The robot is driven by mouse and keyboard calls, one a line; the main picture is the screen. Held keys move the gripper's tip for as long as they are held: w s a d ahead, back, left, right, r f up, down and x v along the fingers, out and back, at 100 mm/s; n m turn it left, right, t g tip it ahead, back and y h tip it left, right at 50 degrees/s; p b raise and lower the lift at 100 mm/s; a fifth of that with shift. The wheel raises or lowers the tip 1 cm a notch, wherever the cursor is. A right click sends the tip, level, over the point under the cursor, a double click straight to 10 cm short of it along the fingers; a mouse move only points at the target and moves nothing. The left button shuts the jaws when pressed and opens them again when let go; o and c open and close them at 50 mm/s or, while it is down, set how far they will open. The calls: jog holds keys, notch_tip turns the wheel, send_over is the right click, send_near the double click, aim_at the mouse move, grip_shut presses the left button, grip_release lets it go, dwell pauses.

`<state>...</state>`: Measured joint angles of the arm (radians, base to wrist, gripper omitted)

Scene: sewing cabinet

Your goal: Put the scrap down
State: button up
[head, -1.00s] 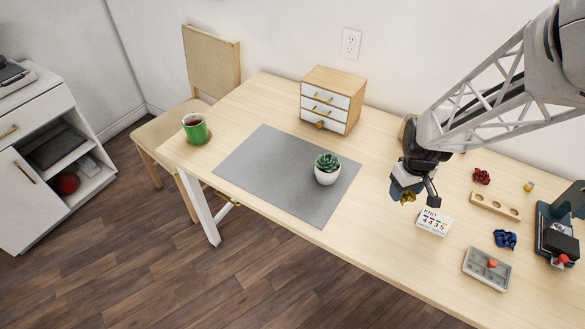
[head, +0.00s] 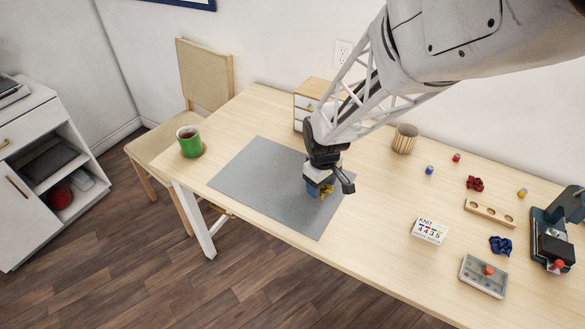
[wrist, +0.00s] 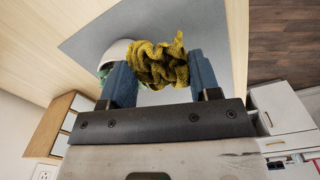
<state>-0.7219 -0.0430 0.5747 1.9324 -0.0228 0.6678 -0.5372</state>
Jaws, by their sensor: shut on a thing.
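The scrap is a crumpled mustard-yellow knitted piece (wrist: 158,64). My gripper (wrist: 160,82) is shut on it, with a blue finger on each side. In the head view my gripper (head: 322,187) is over the right part of the grey mat (head: 262,172), with a bit of the yellow scrap (head: 327,190) showing below it. The scrap looks held above the mat; how high I cannot tell. In the wrist view the white plant pot (wrist: 115,53) is right beside the left finger; whether they touch I cannot tell. My gripper hides the pot in the head view.
A small drawer chest (head: 306,107) stands behind my arm. A green mug (head: 189,141) is at the left end. To the right are a KNIT card (head: 430,230), red (head: 475,183) and blue (head: 501,245) scraps, a holed wooden block (head: 489,212) and a woven cup (head: 404,139). The mat's left is clear.

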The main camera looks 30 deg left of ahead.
jog(key=s+a+n, duration=0.3)
jog(key=s+a, duration=0.5)
jog(key=a, duration=0.4)
notch_tip(320, 180, down, 4)
jog(key=shift+w+a+f, duration=0.1)
jog(key=shift+f, duration=0.55)
send_over(256, 178)
jog(key=shift+a+f, duration=0.1)
jog(key=shift+f, duration=0.65)
jog(key=shift+f, duration=0.15)
jog(key=shift+f, duration=1.6)
